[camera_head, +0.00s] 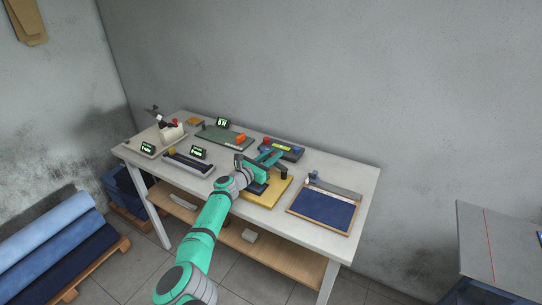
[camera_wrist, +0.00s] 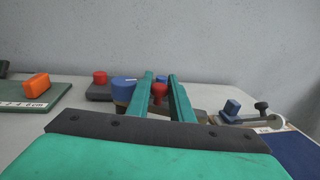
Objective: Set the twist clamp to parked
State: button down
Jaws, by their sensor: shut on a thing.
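My gripper (camera_head: 270,157) is over the yellow board (camera_head: 283,188) in the middle of the table. In the wrist view, its two green fingers (camera_wrist: 162,76) point forward with a small red part (camera_wrist: 160,91) between them, and they are shut on it. This red part appears to belong to the twist clamp, but its setting cannot be read. A blue round knob (camera_wrist: 123,88) with a pale line on top stands just left of the fingers. A dark post (camera_head: 284,174) stands on the board. My arm hides much of the board.
A dark box (camera_head: 282,149) with a lit display lies behind the board. An orange block (camera_head: 240,138) sits on a green mat (camera_head: 218,139) to the left. A blue mat in a wooden frame (camera_head: 322,209) lies to the right. A dark tray and other fixtures crowd the left side.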

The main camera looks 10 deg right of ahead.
jog(key=shift+d+r, duration=0.1)
jog(key=shift+r, duration=0.05)
jog(key=c, duration=1.9)
grip_release()
jog(key=shift+o, duration=0.2)
jog(key=v, duration=1.1)
jog(key=shift+w, duration=0.1)
jog(key=shift+w, duration=0.1)
